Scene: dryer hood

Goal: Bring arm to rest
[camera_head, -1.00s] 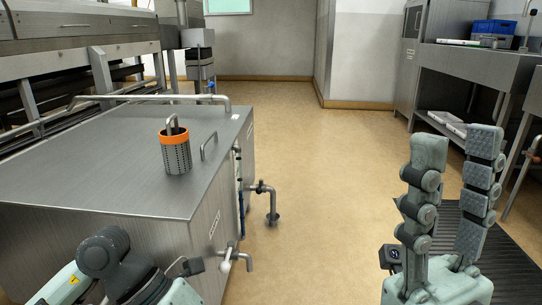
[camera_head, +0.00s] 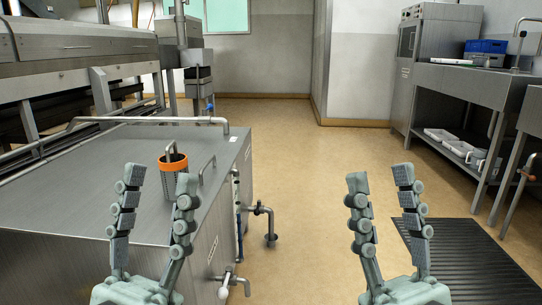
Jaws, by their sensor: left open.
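My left gripper (camera_head: 157,192) is at the lower left, fingers pointing up and spread apart. It is open and empty, and appears in front of the steel hood's top. My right gripper (camera_head: 380,190) is at the lower right, fingers up with a gap between them. It is open and empty, seen against the floor. Between the two grippers there is a wide gap.
A steel dryer hood (camera_head: 60,185) fills the left, with an orange-rimmed basket (camera_head: 173,163) on top, partly hidden by my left gripper. Pipes and valves (camera_head: 262,210) jut from its right side. A steel bench (camera_head: 470,85) stands right. The floor (camera_head: 310,160) between is clear.

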